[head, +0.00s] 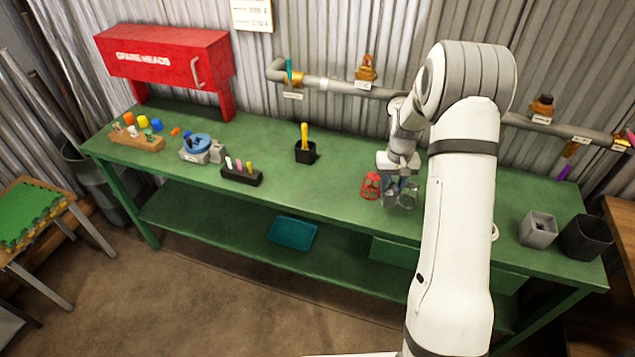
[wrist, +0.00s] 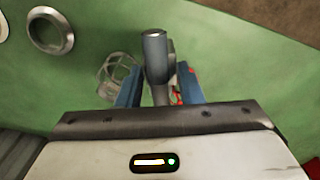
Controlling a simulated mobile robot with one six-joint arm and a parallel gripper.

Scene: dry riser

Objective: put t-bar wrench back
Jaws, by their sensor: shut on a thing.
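The t-bar wrench shows in the wrist view as a grey metal bar with a round end (wrist: 155,55), between the two blue fingers of my gripper (wrist: 158,88). My gripper is shut on it. In the head view my gripper (head: 397,187) is over the right half of the green bench, close to a red wire cage and a grey wire cage. The wrench's lower part is hidden in the wrist view, so I cannot tell whether it touches the bench.
The red cage (head: 371,186) and grey cage (head: 408,197) stand beside my gripper. A grey square holder (head: 538,230) and dark bin (head: 585,238) stand at the bench's right end. A black holder (head: 305,152) stands left. A pipe (head: 340,87) runs along the wall behind.

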